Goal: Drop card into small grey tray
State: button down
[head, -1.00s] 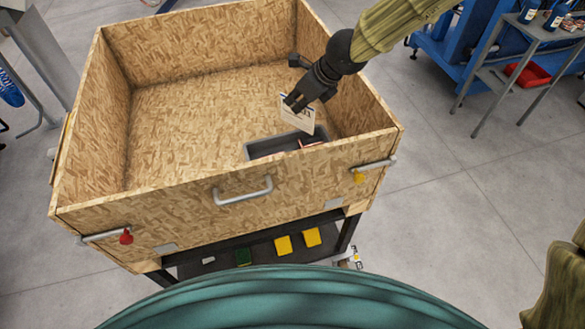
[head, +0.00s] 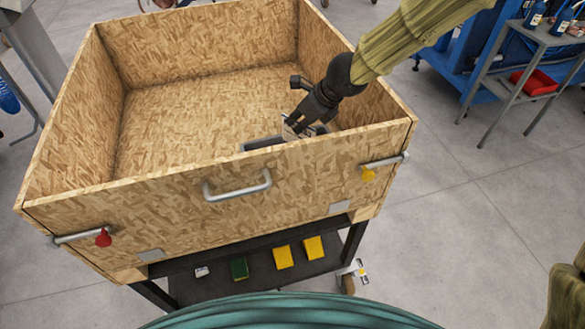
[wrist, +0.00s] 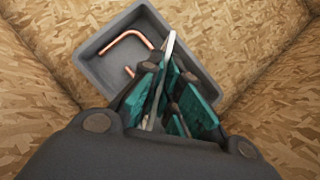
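The small grey tray (wrist: 93,68) lies on the floor of the wooden box. In the head view its left end (head: 260,143) shows over the box's near wall. The card (wrist: 163,72) is pale and thin and appears nearly edge-on in the wrist view. My gripper (wrist: 168,98) has teal finger pads and is shut on the card. It holds the card over the tray, with the far end inside the tray's outline. In the head view my gripper (head: 297,122) is low in the box, and the card is mostly hidden behind the fingers.
A bent copper tube (wrist: 128,36) lies in the tray, with another copper piece partly hidden by the gripper. The wooden box (head: 150,190) has high walls; its near and right walls are close to my arm. Its floor left of the tray is clear.

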jog(key=shift+f+b, duration=1.65)
jog(key=shift+f, duration=0.5)
jog(key=c, duration=1.6)
grip_release()
jog(key=shift+o, duration=0.2)
jog(key=shift+r, duration=0.15)
jog(key=v, duration=1.1)
jog(key=shift+s+d+r, duration=0.2)
jog(key=shift+s+r, duration=0.05)
jog(key=shift+r, duration=0.05)
